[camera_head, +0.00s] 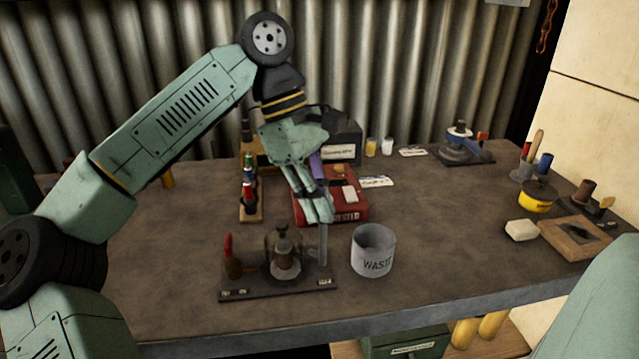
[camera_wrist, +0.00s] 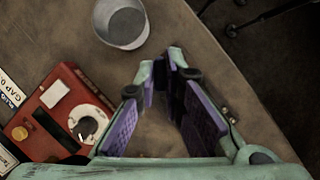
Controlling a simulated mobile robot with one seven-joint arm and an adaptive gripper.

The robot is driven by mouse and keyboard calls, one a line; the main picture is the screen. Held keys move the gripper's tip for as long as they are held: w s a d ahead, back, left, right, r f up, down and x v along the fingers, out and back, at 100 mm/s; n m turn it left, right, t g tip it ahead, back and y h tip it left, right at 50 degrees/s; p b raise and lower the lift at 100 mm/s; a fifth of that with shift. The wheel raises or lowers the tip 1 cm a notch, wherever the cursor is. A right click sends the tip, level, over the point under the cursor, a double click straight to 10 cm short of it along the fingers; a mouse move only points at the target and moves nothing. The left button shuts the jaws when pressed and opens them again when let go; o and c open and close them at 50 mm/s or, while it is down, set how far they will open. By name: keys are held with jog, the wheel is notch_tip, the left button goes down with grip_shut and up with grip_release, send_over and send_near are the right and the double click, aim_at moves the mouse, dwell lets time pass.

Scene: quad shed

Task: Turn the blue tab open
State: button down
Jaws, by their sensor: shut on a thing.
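A narrow upright grey-blue piece (camera_head: 322,244), which looks like the tab, stands at the right end of a dark base plate (camera_head: 262,289). The plate also carries a red-handled lever (camera_head: 232,258) and a clear-sided fitting with a metal knob (camera_head: 284,262). My gripper (camera_head: 321,217) is directly above that end, fingers pointing down, shut on the piece. In the wrist view my fingers (camera_wrist: 161,72) converge with a small gap at the tips. They hide most of the held piece there, so its exact pose is unclear.
A grey waste cup (camera_head: 373,250) stands just right of the plate. A red box (camera_head: 351,208) with a dial is behind my gripper. A rack of coloured tools (camera_head: 250,200) is behind left. A blue-topped device (camera_head: 461,144) stands far right. The bench centre right is clear.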

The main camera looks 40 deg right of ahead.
jog(key=m+p, duration=0.1)
jog(key=m+y+p, duration=0.1)
jog(key=m, duration=0.1)
jog(key=m+p, duration=0.1)
jog(key=shift+d+r+m+y, duration=0.15)
jog(key=shift+r+m+y, duration=0.15)
jog(key=shift+y, duration=0.1)
jog(key=shift+f+m+y+p, duration=0.25)
jog(key=shift+m+y+p, duration=0.4)
jog(key=shift+m, duration=0.85)
jog(key=c, duration=1.7)
grip_release()
jog(key=v, duration=0.7)
jog(key=shift+r, duration=0.25)
jog(key=shift+d, duration=0.1)
